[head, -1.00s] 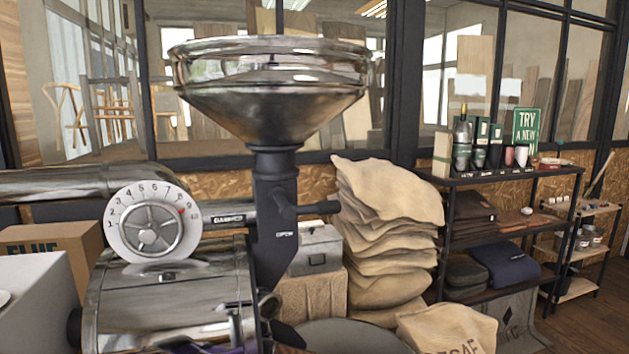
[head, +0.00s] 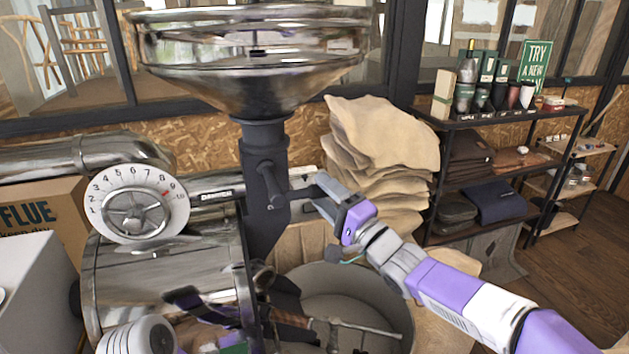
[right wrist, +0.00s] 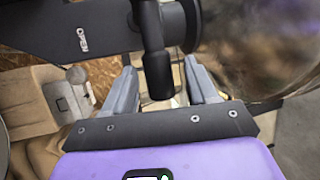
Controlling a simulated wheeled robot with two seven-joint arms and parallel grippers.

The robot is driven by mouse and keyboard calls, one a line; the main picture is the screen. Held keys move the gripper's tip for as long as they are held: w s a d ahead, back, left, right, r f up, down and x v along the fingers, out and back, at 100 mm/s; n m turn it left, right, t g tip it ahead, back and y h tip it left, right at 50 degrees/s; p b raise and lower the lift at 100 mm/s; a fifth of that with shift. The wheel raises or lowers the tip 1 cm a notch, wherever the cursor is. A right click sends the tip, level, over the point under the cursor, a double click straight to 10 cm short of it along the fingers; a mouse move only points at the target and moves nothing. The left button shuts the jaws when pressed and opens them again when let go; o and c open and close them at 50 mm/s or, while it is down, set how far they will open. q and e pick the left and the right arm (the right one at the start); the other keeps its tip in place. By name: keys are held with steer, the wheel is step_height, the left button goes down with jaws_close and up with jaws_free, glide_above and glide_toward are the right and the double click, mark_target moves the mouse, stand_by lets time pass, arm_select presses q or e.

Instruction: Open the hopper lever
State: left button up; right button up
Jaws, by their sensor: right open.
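The hopper lever (head: 292,197) is a black bar with a rounded end. My right gripper (head: 321,190) is at the lever's outer end, open. In the right wrist view the lever (right wrist: 154,58) lies between the two grey fingers (right wrist: 160,80), with gaps on both sides. The word OPEN (right wrist: 82,38) is printed on the dark neck beside it. My left gripper is not in view.
A steel roaster drum with a white numbered dial (head: 135,200) stands left of the neck. A round cooling tray (head: 385,300) lies below my right arm. Stacked sacks (head: 385,150) stand behind the gripper. A black shelf (head: 480,175) holds goods at the right.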

mark_target(314, 185)
steer(key=shift+x, duration=1.8)
jaws_close()
